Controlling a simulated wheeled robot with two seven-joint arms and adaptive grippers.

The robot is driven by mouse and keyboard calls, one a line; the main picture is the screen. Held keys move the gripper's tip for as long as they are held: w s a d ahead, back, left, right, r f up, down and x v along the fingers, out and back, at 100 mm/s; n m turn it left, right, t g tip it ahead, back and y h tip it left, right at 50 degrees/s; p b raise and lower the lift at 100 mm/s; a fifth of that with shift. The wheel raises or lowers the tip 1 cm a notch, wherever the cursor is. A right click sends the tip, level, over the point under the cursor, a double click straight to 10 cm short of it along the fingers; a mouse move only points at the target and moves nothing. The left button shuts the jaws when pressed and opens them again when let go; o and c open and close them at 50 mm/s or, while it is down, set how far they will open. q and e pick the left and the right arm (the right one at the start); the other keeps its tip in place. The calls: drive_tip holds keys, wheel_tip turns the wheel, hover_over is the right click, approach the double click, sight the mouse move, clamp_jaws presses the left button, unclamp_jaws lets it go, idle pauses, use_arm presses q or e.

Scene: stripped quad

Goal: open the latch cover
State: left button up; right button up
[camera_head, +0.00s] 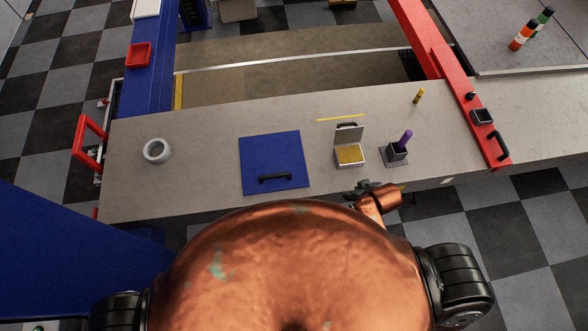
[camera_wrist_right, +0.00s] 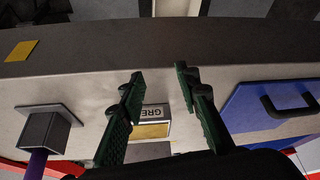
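The latch cover (camera_head: 348,135) stands upright, swung up at the back of a small box (camera_head: 349,155) with a yellow top on the grey counter. In the right wrist view, the box (camera_wrist_right: 152,130) shows a white label with upside-down letters, partly hidden by a finger. My right gripper (camera_head: 364,189) is at the counter's front edge, just in front of the box. In the right wrist view, its green-padded fingers (camera_wrist_right: 161,75) are apart with nothing between the tips. My left gripper is not in view.
A purple-handled item stands in a dark holder (camera_head: 397,153) right of the box. A blue panel (camera_head: 270,150) with a black handle lies left of it. A white tape roll (camera_head: 157,151) is farther left. A red beam (camera_head: 453,88) crosses at the right. Counter between panel and box is clear.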

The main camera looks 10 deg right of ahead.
drive_tip(key=w+a+r+n+y, duration=0.2)
drive_tip(key=w+a+r+n, duration=0.15)
drive_tip(key=a, duration=0.25)
drive_tip(key=w+a+r+n+y, duration=0.1)
drive_tip(key=w+a+r+n, duration=0.1)
drive_tip(key=w+a, duration=0.4)
drive_tip(key=n+g+p, duration=0.2)
drive_tip(key=n+g, duration=0.1)
drive_tip(key=n, duration=0.7)
approach(275, 175)
drive_tip(key=shift+y, duration=0.3)
drive_tip(key=shift+d+p+x, duration=0.2)
drive_tip(key=shift+p+x, duration=0.3)
drive_tip(key=shift+x, duration=3.65)
drive_tip(key=shift+c, duration=0.4)
clamp_jaws()
